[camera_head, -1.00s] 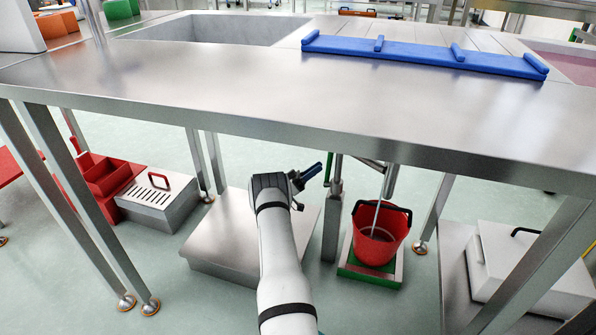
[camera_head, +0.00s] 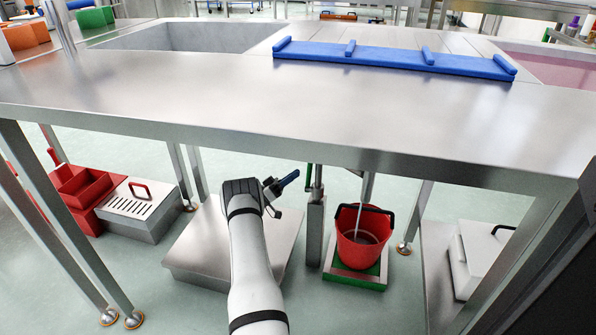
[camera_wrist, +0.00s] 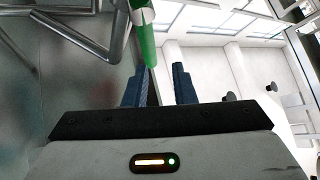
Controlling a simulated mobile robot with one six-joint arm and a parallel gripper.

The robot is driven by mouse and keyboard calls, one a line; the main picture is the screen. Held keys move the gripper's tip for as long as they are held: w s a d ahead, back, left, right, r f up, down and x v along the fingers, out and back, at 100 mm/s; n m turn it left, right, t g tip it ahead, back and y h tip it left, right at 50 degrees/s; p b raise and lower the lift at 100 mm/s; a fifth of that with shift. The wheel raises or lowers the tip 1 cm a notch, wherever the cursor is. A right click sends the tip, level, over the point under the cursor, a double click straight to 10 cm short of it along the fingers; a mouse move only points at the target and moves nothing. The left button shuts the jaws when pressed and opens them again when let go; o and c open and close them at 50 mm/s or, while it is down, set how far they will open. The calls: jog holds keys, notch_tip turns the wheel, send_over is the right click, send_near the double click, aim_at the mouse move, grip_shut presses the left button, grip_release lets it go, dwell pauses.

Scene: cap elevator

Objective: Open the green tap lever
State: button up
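The green tap lever (camera_head: 309,177) hangs under the steel table, beside a grey post. In the wrist view the green lever (camera_wrist: 149,42) points down toward my fingers from a white-banded part above. My gripper (camera_head: 291,180) is just left of the lever in the head view. In the wrist view my gripper (camera_wrist: 158,76) is open, with a gap between its two blue fingers. The lever's rounded end shows at the fingertips, nearer the left finger. I cannot tell if it is between them or touching.
The steel table (camera_head: 300,125) spans above my arm. A red bucket (camera_head: 362,238) stands on a green-topped scale to the right of the post. A low steel platform (camera_head: 195,245) lies below my arm. Grey pipes (camera_wrist: 85,35) run at the upper left in the wrist view.

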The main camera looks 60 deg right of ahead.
aim_at(310, 174)
jog(key=r+n+y+p, duration=0.1)
jog(key=n, duration=0.1)
jog(key=w+r+n+t+y, duration=0.1)
jog(key=n, duration=0.1)
jog(key=w+r+n+y+p, duration=0.1)
jog(key=n+y, duration=0.1)
jog(key=shift+d+n+t+p, duration=0.35)
jog(key=shift+n+t, duration=0.05)
grip_shut()
jog(key=w+r+n+t+y+p, duration=0.1)
jog(key=w+n+t+y+p, duration=0.15)
jog(key=w+n, duration=0.4)
jog(key=s+d+n+t+b, duration=0.1)
jog(key=s+b, duration=0.4)
jog(key=s, duration=0.5)
jog(key=shift+s+d+n+b, duration=0.35)
jog(key=shift+d+n, duration=0.2)
jog(key=shift+d, duration=0.3)
jog(key=shift+f+y, duration=0.1)
jog(key=shift+y, duration=0.25)
